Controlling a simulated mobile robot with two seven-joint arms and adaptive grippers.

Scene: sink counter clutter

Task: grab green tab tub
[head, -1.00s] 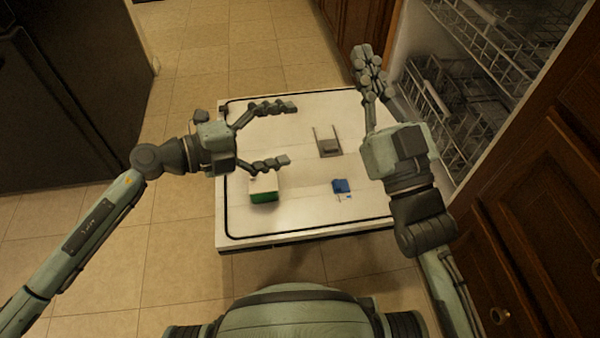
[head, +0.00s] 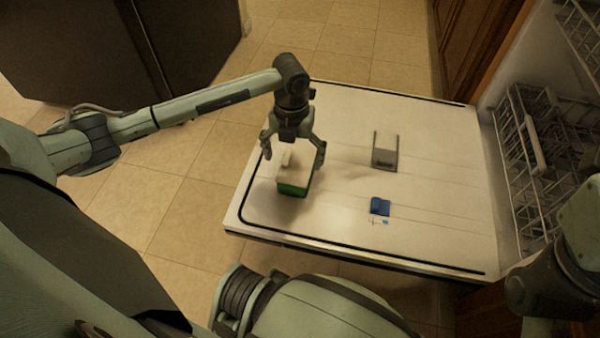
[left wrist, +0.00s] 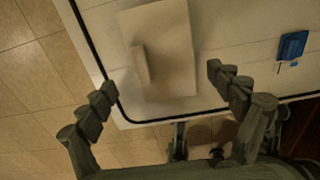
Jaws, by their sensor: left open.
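The tub (head: 294,186) sits on the white open door panel, with a pale lid and a green lower side. My left gripper (head: 293,156) is open, pointing down over the tub's far end, one finger toward each side. In the left wrist view the tub's pale lid (left wrist: 172,45) shows from above with a raised tab on it. There the open left fingertips (left wrist: 162,82) are spread wider than the lid, and nothing is held. I cannot tell whether the fingers touch the tub. Part of my right arm shows at the right edge, with its fingers out of frame.
The white door panel (head: 440,190) has a dark rim line. A grey bracket-like object (head: 384,157) and a small blue object (head: 380,206) lie right of the tub. A dish rack (head: 530,150) stands at the right. The panel's far part is clear.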

